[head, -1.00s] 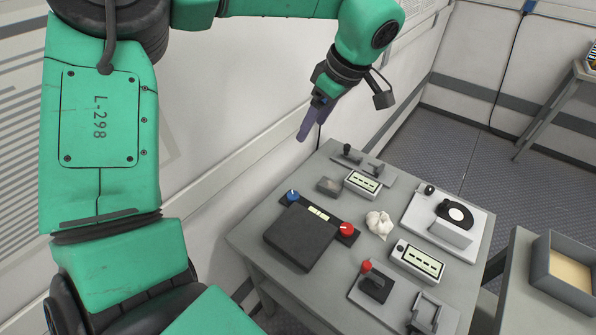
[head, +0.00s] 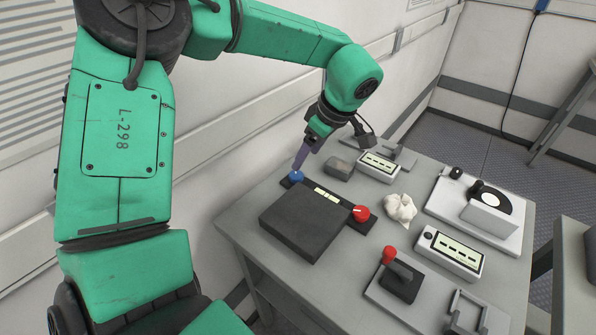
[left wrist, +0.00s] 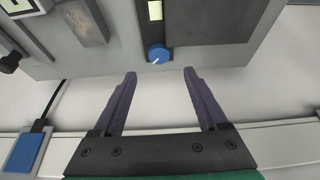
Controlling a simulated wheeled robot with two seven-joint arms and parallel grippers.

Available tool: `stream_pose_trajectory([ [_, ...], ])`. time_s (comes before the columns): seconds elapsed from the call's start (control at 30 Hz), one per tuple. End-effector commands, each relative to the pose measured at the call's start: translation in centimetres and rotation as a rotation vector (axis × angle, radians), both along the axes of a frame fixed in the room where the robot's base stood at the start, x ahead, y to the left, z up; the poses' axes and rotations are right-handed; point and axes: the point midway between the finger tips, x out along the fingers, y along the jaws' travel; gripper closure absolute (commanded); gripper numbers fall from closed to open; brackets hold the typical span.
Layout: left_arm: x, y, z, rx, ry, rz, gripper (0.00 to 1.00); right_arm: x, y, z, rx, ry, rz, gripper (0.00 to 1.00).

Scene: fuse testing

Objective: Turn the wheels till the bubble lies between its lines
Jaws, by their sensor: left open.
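The dark levelling box (head: 303,222) lies on the grey table with a blue wheel (head: 296,176) at its far left corner and a red wheel (head: 361,213) at its right end. A pale level strip (head: 332,196) runs between them; its bubble is too small to make out. My left gripper (head: 300,160) is just above and behind the blue wheel. In the left wrist view, the blue wheel (left wrist: 159,54) with its white mark sits ahead of the two open, empty fingers (left wrist: 160,75), apart from them. My right gripper is not in view.
A grey block (head: 340,168), a display box (head: 379,167) and crumpled white cloth (head: 401,208) lie close by. A second display box (head: 448,256), a red-knobbed lever (head: 390,255) and a dial device (head: 480,212) fill the table's right side. The wall runs close along the left.

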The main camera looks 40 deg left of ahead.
Motion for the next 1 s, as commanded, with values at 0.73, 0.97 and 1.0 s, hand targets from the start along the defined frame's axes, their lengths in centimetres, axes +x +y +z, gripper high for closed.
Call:
stream_pose_trajectory([
  [0.73, -0.1, 3.1, -7.5, -0.001, -0.001, -0.001, 0.59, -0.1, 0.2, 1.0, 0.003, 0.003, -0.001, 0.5],
  [0.97, -0.2, 3.1, -7.7, -0.002, -0.001, -0.02, 1.0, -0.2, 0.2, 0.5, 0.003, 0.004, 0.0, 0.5],
  [1.0, -0.2, 3.1, -7.9, -0.003, -0.002, -0.05, 1.0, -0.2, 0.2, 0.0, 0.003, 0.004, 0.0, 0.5],
])
